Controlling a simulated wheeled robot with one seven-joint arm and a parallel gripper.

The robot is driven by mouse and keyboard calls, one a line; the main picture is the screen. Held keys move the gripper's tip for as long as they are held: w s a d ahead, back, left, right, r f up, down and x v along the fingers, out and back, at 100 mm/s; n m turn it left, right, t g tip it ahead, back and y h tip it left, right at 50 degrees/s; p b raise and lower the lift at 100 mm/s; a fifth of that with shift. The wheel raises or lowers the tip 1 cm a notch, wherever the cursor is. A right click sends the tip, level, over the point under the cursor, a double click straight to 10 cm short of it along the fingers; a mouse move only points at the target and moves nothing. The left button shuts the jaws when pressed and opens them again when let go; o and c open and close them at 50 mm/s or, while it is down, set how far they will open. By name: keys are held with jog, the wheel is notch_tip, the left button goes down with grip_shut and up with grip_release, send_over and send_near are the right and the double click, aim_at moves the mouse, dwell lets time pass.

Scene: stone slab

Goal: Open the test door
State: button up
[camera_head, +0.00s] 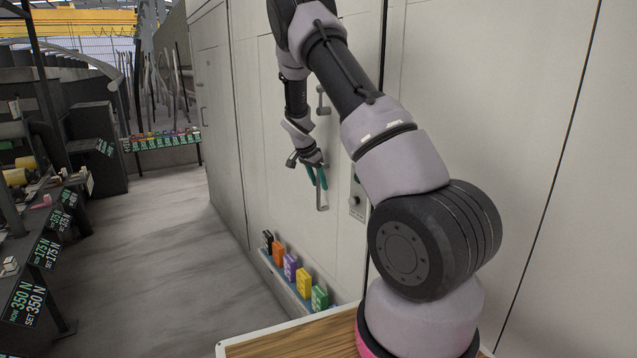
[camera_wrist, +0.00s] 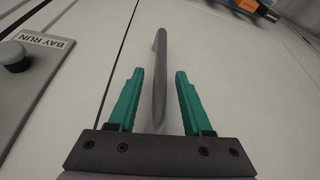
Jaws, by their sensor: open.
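The test door (camera_head: 345,100) is a tall pale panel in the wall, and it looks closed, with a dark seam at its right side. A grey bar handle (camera_head: 322,192) stands out from it. In the wrist view the handle (camera_wrist: 161,75) runs between the two green fingers of my gripper (camera_wrist: 158,95). The fingers are open, with a gap on each side of the bar. In the head view my gripper (camera_head: 317,178) is at the upper part of the handle, and my arm hides part of the door.
A control plate with a black knob (camera_head: 355,200) is right of the handle; the wrist view shows its label, BAY RUN (camera_wrist: 45,40). Several coloured boxes (camera_head: 291,266) stand on a low ledge below. A wooden top (camera_head: 300,345) is in front. The floor (camera_head: 175,245) at left is clear.

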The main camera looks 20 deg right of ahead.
grip_shut()
dwell(1.3)
